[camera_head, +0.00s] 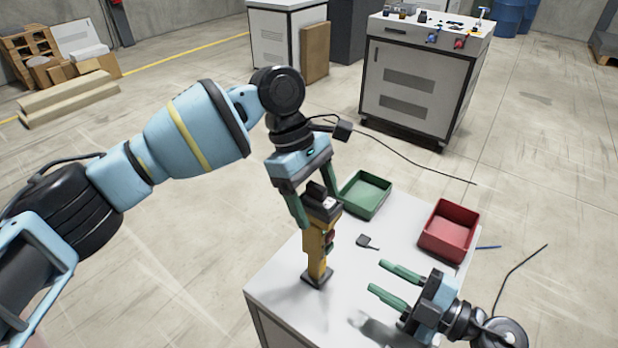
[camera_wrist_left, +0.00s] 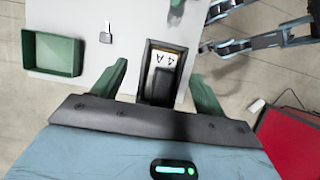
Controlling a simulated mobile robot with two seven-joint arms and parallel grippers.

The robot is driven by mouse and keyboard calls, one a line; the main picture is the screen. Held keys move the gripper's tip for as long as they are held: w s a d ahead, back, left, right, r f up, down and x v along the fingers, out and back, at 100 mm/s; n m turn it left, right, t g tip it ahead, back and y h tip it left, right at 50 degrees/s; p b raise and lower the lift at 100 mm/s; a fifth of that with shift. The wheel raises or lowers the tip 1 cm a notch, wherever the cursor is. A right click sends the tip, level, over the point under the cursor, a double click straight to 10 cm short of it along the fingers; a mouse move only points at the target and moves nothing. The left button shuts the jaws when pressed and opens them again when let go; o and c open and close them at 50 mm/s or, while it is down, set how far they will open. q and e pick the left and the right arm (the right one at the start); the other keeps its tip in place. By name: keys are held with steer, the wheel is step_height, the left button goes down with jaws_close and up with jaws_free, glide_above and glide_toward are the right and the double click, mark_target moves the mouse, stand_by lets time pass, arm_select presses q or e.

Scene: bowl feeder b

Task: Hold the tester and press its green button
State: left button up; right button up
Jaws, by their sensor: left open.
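The tester (camera_head: 316,257) is a yellow upright handle with a dark top and a dark foot, standing on the white table. Small red and greenish spots show on its right side; the green button is not clear. My left gripper (camera_head: 319,216) is open above the table, its green fingers on either side of the tester's upper part. In the left wrist view, the tester's top (camera_wrist_left: 164,72) with a pale label lies between the fingertips (camera_wrist_left: 158,72), with gaps beside it. My right gripper (camera_head: 376,276) is open and empty, to the right of the tester, its fingers pointing left.
A green bin (camera_head: 366,194) and a red bin (camera_head: 449,231) stand at the table's back. A small dark tag-like piece (camera_head: 367,242) lies between tester and red bin. The white table (camera_head: 275,287) is clear left of the tester. A grey cabinet (camera_head: 415,90) stands behind.

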arm_select(q)
steer(key=shift+x, duration=0.9)
steer(key=c, duration=1.4)
steer(key=shift+c, duration=0.3)
arm_select(e)
jaws_close()
